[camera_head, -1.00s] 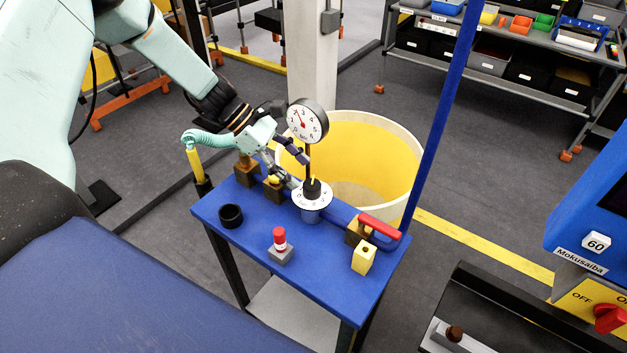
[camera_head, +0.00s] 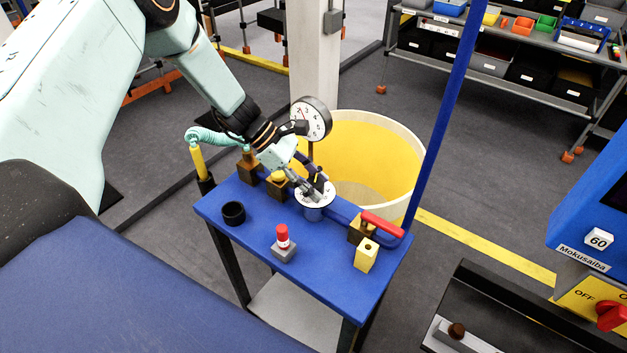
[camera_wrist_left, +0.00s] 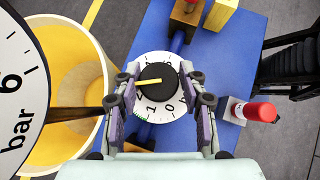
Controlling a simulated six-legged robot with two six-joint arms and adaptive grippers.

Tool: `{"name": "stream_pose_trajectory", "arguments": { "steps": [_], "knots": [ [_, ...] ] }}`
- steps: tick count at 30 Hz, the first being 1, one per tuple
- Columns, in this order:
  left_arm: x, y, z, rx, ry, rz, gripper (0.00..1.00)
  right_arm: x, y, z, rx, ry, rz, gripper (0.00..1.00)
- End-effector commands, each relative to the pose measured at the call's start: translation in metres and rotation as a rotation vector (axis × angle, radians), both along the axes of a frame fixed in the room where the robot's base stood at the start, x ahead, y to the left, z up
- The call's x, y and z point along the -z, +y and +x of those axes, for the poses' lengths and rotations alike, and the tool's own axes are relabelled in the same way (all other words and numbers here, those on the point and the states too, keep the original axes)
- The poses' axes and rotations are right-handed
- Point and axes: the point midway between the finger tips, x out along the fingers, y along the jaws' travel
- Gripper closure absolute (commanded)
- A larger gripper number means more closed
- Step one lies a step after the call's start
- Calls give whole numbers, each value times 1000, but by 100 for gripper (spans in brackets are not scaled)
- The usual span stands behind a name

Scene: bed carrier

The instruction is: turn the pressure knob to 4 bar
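The black pressure knob (camera_wrist_left: 158,92) has a yellow pointer line and sits on a round white numbered dial (camera_wrist_left: 180,62). In the wrist view the yellow line points left. My left gripper (camera_wrist_left: 158,76) is open, with one finger on each side of the knob and narrow gaps visible. In the head view my left gripper (camera_head: 317,186) reaches down to the dial (camera_head: 314,201) and hides much of the knob. The round pressure gauge (camera_head: 314,118) stands behind it, partly covered by my arm; its "6" and "bar" show in the wrist view (camera_wrist_left: 18,90). My right gripper is not in view.
The blue table (camera_head: 325,255) also bears a red-topped button (camera_head: 283,238), a black ring (camera_head: 233,214), a red-handled lever (camera_head: 380,225) and a yellow block (camera_head: 367,255). A large yellow-lined bin (camera_head: 385,160) stands behind. A blue post (camera_head: 440,120) rises at the right.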

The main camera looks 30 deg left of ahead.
Motion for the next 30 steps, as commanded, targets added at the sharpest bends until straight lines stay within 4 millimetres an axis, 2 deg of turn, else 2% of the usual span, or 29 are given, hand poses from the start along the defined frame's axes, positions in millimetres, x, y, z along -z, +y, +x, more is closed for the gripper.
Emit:
{"name": "stream_pose_trajectory", "arguments": {
  "steps": [1, 11, 17, 24, 30],
  "knots": [
    [0, 0, 0, 0, 0, 0, 65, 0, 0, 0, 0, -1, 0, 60],
    [0, 1, 1, -1, -2, 1, 93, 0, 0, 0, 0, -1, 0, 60],
    [0, 1, 2, 26, -5, 1, 94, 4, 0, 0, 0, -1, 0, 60],
    [2, 1, 4, 204, -8, 3, 94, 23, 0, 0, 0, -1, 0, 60],
    [0, 2, 3, 275, -6, 3, 94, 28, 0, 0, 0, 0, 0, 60]
  ]
}}
